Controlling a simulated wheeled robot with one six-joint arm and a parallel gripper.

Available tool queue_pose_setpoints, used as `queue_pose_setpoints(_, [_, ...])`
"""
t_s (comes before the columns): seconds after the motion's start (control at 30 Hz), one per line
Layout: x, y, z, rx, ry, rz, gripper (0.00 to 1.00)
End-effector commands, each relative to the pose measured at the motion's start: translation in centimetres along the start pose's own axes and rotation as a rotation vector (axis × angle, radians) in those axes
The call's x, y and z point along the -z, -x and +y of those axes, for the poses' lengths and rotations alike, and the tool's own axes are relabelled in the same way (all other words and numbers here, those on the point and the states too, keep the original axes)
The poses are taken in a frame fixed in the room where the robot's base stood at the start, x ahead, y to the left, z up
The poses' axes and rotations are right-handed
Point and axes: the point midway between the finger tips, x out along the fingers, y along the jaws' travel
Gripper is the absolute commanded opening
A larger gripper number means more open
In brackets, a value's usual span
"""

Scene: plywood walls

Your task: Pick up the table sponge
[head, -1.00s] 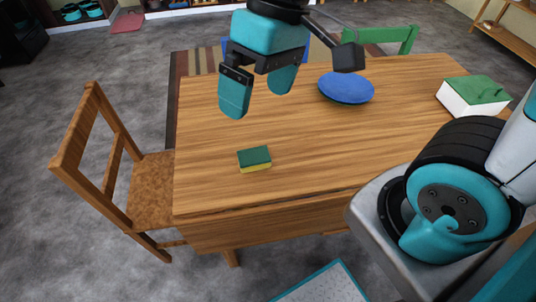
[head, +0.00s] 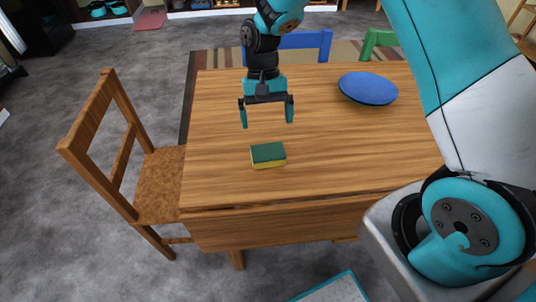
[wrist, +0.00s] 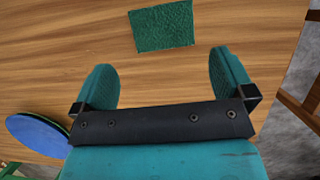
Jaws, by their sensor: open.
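The sponge (head: 268,156), green on top with a yellow underside, lies flat on the wooden table (head: 225,185) near its front left part. My gripper (head: 267,122) is open and empty, pointing down above the table, just behind the sponge in the head view. In the wrist view the sponge (wrist: 163,26) shows its green top beyond the fingertips of my gripper (wrist: 163,72), roughly centred between the two fingers and not touching them.
A blue plate (head: 368,88) sits at the back right of the table; it also shows in the wrist view (wrist: 38,135). A wooden chair (head: 120,150) stands against the left side. Blue (head: 310,42) and green (head: 380,42) chairs stand behind. The tabletop around the sponge is clear.

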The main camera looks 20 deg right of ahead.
Motion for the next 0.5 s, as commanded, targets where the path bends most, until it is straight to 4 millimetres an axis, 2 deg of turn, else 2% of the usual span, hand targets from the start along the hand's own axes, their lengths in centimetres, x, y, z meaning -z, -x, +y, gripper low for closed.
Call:
queue_pose_setpoints(0.03, [-0.1, -1.2, 0.0, -0.002, 0.001, -0.005, 1.0])
queue_pose_setpoints(0.13, [-0.1, -2.9, 0.0, -0.001, 0.001, -0.004, 1.0])
queue_pose_setpoints(0.37, [0.0, -4.6, -0.1, -0.001, 0.001, -0.001, 1.0])
queue_pose_setpoints(0.5, [0.1, -6.5, -0.2, -0.002, 0.002, -0.004, 1.0])
